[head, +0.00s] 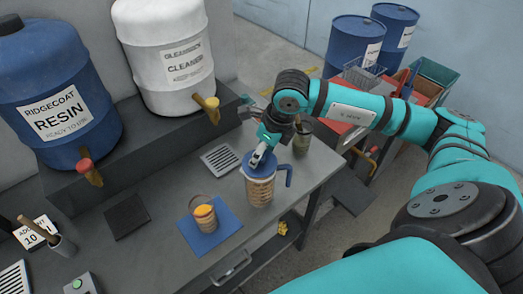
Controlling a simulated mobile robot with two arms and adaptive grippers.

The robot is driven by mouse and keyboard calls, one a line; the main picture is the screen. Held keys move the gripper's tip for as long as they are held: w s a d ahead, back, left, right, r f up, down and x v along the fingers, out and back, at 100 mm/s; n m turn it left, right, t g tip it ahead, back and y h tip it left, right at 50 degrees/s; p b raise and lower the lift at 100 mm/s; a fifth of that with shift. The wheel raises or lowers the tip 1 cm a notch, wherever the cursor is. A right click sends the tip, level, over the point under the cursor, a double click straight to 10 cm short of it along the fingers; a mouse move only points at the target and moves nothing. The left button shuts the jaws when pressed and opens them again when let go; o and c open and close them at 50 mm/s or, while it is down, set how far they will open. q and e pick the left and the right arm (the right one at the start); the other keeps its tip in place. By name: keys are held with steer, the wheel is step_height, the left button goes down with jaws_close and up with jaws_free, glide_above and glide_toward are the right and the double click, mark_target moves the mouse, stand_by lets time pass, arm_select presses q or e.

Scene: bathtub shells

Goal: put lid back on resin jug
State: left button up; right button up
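The resin jug (261,190) stands upright on the grey bench, with a ribbed tan body and a blue handle on its right. A blue lid (250,168) shows at its top; I cannot tell whether it is fully seated. My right gripper (257,159) points down at the lid, its fingertips at or just above it. The fingers overlap in this view, so their opening and any grip on the lid are unclear. My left gripper is not in view.
An orange-topped container (205,217) stands on a blue mat (218,237) left of the jug. A drain grate (221,158) lies behind. A dark pot (303,137) stands behind right. Blue resin (62,125) and white cleaner drums (165,60) with taps line the raised shelf.

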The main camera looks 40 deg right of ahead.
steer(key=shift+f+b, duration=0.2)
steer(key=shift+b, duration=0.65)
stand_by(0.7)
stand_by(0.4)
steer(key=o, duration=1.6)
steer(key=shift+r, duration=0.15)
steer(key=shift+r+p, duration=1.8)
steer(key=shift+r, duration=1.6)
jaws_close()
